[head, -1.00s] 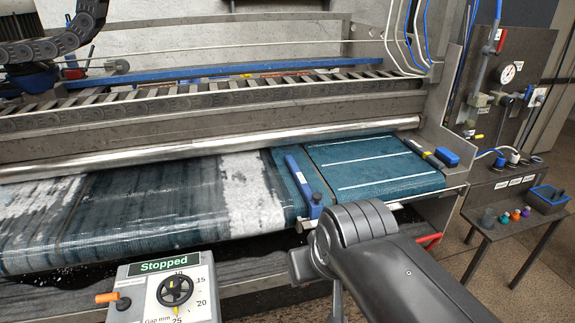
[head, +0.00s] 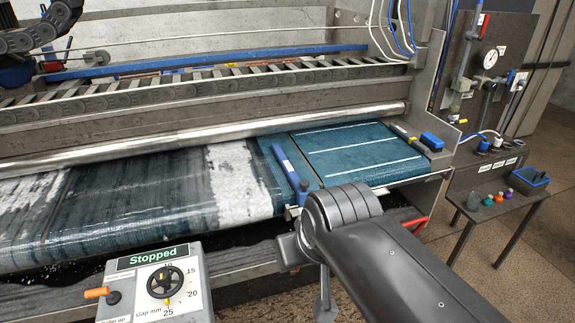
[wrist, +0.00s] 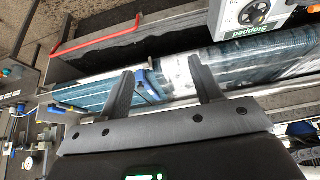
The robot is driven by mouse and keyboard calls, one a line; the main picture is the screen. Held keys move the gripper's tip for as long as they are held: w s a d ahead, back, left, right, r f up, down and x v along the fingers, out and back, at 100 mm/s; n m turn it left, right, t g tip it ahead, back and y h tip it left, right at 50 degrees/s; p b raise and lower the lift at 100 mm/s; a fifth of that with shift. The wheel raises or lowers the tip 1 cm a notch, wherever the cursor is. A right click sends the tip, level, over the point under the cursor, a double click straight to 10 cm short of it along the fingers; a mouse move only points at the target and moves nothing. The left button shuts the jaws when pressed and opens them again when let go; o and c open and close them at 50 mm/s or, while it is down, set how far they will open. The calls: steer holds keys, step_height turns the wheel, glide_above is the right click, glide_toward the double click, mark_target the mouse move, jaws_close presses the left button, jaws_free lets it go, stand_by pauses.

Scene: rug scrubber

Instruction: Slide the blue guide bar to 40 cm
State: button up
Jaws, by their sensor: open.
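The blue guide bar (head: 290,168) lies across the teal rug bed, with a darker blue block at its front end by the bed's front rail (head: 410,182). No scale numbers are readable along that rail. In the wrist view the guide bar (wrist: 148,86) shows between my fingers, beyond them and nearer the left one. My gripper (wrist: 163,82) is open, with its two dark fingers apart and nothing between them. In the head view my arm stands in front of the bed, just below and right of the bar's front end, and hides part of the front edge.
A control box (head: 155,284) reading "Stopped" stands at the front left. A red handle (head: 414,224) sticks out below the bed's right side. A blue-topped brush (head: 432,141) lies at the bed's right edge. A small side table (head: 505,205) holds several coloured items.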

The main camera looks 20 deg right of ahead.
steer(key=shift+w, duration=0.1)
steer(key=shift+c, duration=0.8)
steer(key=w+d+r+m+g, duration=0.25)
steer(key=w+r, duration=0.25)
steer(key=w, duration=0.6)
steer(key=m+g, duration=0.3)
steer(key=m, duration=0.4)
glide_above(305, 182)
step_height(305, 182, down, 10)
steer(key=f, duration=0.1)
steer(key=shift+n, duration=0.25)
step_height(305, 182, down, 10)
steer(key=shift+a+f, duration=0.1)
steer(key=shift+c, duration=0.2)
jaws_close()
